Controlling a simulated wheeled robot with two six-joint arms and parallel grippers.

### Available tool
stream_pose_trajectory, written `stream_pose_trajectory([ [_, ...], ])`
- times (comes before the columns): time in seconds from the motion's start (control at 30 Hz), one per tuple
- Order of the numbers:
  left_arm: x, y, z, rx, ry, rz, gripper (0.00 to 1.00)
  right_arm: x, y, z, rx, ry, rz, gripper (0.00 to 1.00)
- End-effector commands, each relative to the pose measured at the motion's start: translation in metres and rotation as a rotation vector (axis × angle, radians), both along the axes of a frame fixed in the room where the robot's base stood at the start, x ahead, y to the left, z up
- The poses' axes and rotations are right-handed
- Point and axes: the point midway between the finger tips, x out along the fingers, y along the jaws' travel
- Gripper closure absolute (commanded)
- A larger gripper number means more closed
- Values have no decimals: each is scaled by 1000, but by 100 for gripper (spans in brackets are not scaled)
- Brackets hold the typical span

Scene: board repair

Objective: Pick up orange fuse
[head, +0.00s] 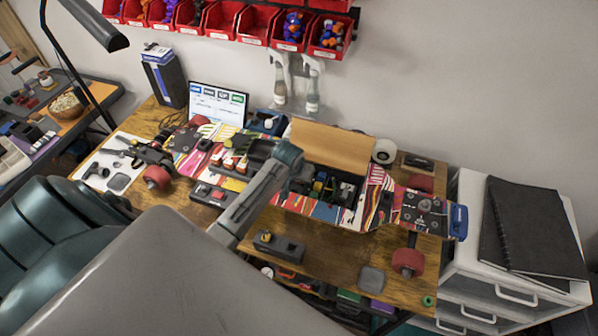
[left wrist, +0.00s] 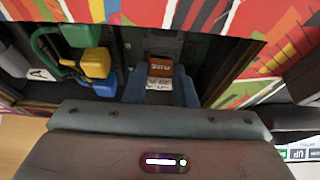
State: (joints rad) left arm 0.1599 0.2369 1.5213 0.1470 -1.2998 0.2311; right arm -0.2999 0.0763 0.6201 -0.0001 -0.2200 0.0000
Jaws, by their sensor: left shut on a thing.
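An orange-brown fuse (left wrist: 159,70) with a pale printed label is between the blue-grey fingers of my left gripper (left wrist: 160,86) in the left wrist view. The gripper is shut on it, over the dark open compartment of the skateboard-shaped board. In the head view, my left arm reaches over the middle of the colorful board (head: 325,211). There, the fingers and the held fuse are hidden behind the wrist. My right gripper is not in view.
Green, yellow and blue connectors (left wrist: 95,62) sit left of the fuse in the wrist view. A raised brown lid (head: 330,147) stands behind the compartment. Several small labelled parts (head: 229,162) sit on the board's left. A black box (head: 279,246) lies on the table front.

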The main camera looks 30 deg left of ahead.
Motion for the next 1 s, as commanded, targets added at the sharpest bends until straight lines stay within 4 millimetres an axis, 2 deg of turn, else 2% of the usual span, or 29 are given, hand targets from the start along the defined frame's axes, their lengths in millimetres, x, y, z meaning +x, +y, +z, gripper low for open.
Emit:
stream_pose_trajectory([
  [0.17, 1, 1, 12, 2, -5, -1, 99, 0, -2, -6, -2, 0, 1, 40],
  [0.4, 2, 1, 60, 2, -7, -1, 99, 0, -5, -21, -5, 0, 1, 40],
  [0.6, 1, 0, 90, 1, -3, -1, 99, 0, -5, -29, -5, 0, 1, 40],
  [0.73, 1, 0, 99, 0, -1, 0, 99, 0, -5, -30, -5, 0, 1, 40],
  [1.0, 0, 0, 101, 0, 0, 0, 99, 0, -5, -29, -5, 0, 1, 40],
])
